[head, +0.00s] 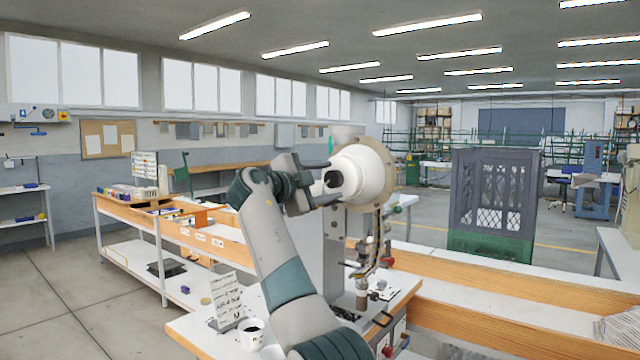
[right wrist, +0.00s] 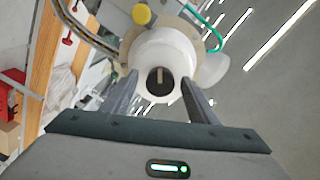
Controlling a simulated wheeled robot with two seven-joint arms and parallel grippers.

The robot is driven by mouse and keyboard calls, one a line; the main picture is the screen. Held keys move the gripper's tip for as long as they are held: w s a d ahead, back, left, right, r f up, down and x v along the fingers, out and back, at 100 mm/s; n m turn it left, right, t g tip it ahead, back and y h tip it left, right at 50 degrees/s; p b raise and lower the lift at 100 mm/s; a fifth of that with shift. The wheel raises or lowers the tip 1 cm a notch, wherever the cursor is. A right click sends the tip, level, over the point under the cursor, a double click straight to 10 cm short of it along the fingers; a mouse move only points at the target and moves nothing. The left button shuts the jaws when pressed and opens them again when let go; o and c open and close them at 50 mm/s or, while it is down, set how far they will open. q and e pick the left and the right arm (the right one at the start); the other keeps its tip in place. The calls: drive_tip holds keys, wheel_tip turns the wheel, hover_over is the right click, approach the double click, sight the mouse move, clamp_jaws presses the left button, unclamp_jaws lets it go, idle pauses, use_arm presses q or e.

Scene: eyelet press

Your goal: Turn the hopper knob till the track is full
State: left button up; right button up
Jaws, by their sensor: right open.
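The white hopper drum (head: 368,172) sits on the eyelet press, with its dark round knob (head: 333,179) facing my right gripper. My right gripper (head: 325,181) is open, one finger above the knob and one below it. In the right wrist view the knob (right wrist: 160,81) shows a pale bar across its dark face, between the two open fingertips (right wrist: 161,80); the fingers look apart from it. The track (head: 377,232) runs down from the hopper to the press; how full it is I cannot tell. My left gripper is not in view.
A dark crate (head: 495,190) on a green one stands on the right. A white mug (head: 251,334) and a printed card (head: 225,300) are at the bench's front left. A wooden-edged bench (head: 490,325) extends right. Open floor lies at left.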

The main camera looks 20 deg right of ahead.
sight(329, 181)
drive_tip(key=shift+a, duration=0.1)
drive_tip(key=shift+s+a, duration=0.4)
drive_tip(key=shift+a, duration=0.05)
drive_tip(key=shift+b+v, duration=0.6)
drive_tip(key=shift+v, duration=0.55)
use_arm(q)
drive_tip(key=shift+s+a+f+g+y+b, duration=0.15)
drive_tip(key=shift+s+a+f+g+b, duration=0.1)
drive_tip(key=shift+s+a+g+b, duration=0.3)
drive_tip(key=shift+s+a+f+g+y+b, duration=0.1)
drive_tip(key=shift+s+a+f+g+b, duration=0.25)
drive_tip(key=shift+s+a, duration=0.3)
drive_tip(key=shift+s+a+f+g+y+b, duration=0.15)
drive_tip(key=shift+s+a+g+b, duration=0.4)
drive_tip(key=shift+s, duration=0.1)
use_arm(e)
drive_tip(key=v, duration=1.3)
drive_tip(key=shift+s+a, duration=0.2)
drive_tip(key=shift+a, duration=0.15)
drive_tip(key=shift+f, duration=0.1)
